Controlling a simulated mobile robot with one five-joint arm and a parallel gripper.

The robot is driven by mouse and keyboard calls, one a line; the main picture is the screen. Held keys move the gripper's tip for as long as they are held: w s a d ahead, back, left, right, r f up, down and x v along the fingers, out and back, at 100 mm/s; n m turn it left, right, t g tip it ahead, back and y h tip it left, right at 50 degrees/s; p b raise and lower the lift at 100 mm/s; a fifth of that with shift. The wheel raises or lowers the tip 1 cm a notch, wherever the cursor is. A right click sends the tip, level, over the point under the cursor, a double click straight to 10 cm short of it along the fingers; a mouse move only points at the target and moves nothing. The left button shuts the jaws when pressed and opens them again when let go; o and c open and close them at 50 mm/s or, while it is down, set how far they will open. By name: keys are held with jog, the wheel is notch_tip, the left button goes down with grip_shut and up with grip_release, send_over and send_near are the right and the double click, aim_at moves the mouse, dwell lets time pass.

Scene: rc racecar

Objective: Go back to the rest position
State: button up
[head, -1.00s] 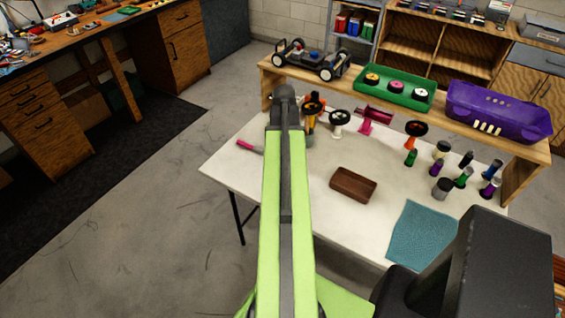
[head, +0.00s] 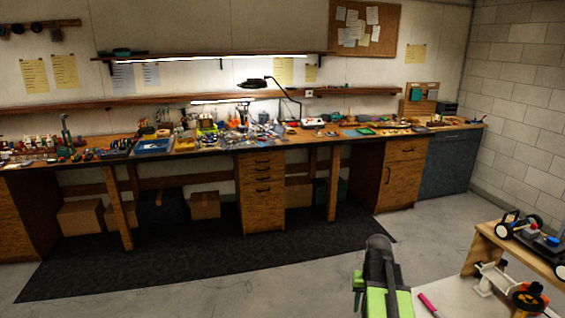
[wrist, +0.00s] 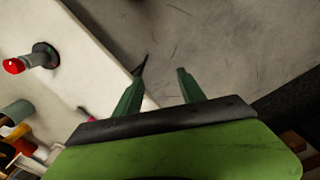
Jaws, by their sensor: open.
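My green gripper (wrist: 161,72) shows in the wrist view with its two fingers spread apart and nothing between them. Its fingers show against the edge of the white table (wrist: 85,50) and the grey floor. In the head view, my green and black arm (head: 380,285) reaches up from the bottom edge, just left of the white table (head: 455,295); the fingers cannot be made out there.
A racecar chassis (head: 545,240) stands on a wooden riser (head: 490,235) at the right. A pink-handled tool (head: 428,304) lies near the table edge. A red-tipped part (wrist: 14,66) shows in the wrist view. A long workbench (head: 340,148) lines the wall; open floor (head: 310,275) lies before it.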

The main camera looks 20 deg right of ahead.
jog(key=w+a+n, duration=0.1)
jog(key=a+n, duration=0.4)
jog(key=a, duration=2.2)
jog(key=shift+c, duration=0.2)
